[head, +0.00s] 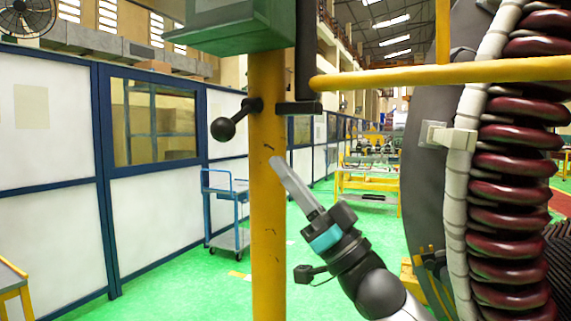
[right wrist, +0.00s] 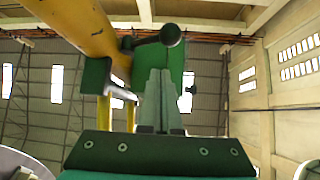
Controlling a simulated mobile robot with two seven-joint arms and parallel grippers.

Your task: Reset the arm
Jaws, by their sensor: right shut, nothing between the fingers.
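My right arm comes up from the bottom right in the head view. Its right gripper (head: 284,170) points up and to the left, in front of the yellow post (head: 267,220). It is shut and empty, and I see no contact with the post. In the right wrist view the gripper's two fingers (right wrist: 160,76) lie together. A black ball-ended lever (head: 223,129) sticks out from the post, above and left of the fingertips. It also shows in the right wrist view (right wrist: 170,36). My left gripper is not in view.
The stator with dark red coils (head: 515,190) stands close on the right. A yellow horizontal bar (head: 440,74) and a green box (head: 232,30) are above. A blue cart (head: 226,195) stands on the green floor (head: 180,285) behind the post. White panels line the left.

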